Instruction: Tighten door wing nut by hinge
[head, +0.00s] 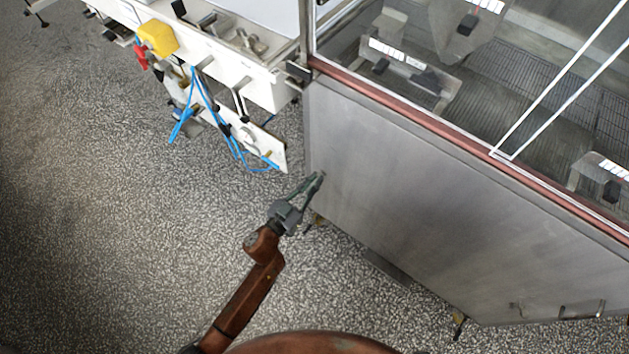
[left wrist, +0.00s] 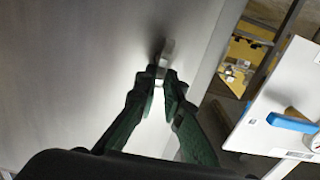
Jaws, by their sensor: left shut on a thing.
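My left gripper (head: 317,181) reaches up to the steel door panel (head: 430,195) near its left edge. In the left wrist view, the green fingers of my left gripper (left wrist: 164,76) close together on a small pale metal piece, the wing nut (left wrist: 167,50), against the panel (left wrist: 75,70). The fingertips partly hide the nut, and its wings are too blurred to make out. In the head view the nut is too small to tell from the fingertips. I cannot clearly make out a hinge. My right gripper is out of view.
A glazed housing with a reddish rail (head: 400,103) rises above the panel. Left of it stands a white machine (head: 262,85) with blue hoses (head: 205,95) and a yellow part (head: 158,38). A white board (left wrist: 285,105) is at right in the wrist view. The speckled floor (head: 110,240) is clear.

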